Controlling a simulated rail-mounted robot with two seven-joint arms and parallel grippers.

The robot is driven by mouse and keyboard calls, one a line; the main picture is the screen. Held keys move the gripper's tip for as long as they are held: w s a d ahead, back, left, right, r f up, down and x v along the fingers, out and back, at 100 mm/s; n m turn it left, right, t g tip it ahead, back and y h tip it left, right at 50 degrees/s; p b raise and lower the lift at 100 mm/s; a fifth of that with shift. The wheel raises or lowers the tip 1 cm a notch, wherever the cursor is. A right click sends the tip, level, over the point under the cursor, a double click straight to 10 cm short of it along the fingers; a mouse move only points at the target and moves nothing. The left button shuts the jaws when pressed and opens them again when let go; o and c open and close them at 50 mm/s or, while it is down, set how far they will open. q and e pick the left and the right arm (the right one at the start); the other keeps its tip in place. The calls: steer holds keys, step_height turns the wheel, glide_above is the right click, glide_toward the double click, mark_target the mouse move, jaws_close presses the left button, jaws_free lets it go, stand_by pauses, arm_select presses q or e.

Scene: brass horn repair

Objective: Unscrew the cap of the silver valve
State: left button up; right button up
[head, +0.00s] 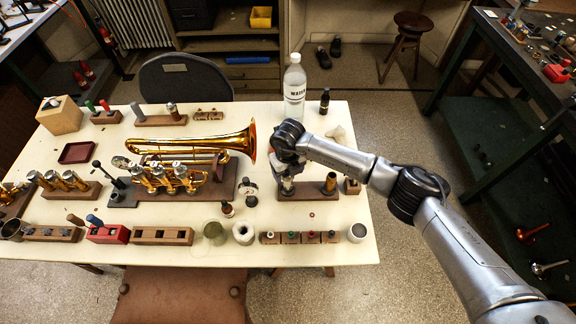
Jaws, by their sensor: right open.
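A silver valve (287,187) stands upright in a wooden block (308,194) at the right part of the table. My right gripper (286,172) points down right over the top of the silver valve. It is open, and it hides the valve's cap, so I cannot tell whether the fingers touch it. A brass valve (330,183) stands in the same block, to the right of the silver one. My left gripper is not in view.
A brass horn (205,145) rests on a wooden stand left of my right gripper. A water bottle (294,85) and a dark small bottle (324,101) stand behind it. A small dial gauge (250,189) stands just left of the block. Several jars and racks line the front edge.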

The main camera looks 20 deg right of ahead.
steer(key=shift+f, duration=0.3)
steer(key=c, duration=0.9)
steer(key=o, duration=0.3)
steer(key=c, duration=0.5)
steer(key=shift+n+b, duration=0.4)
steer(key=shift+n, duration=0.1)
steer(key=shift+n+b, duration=0.6)
steer(key=shift+n, duration=1.5)
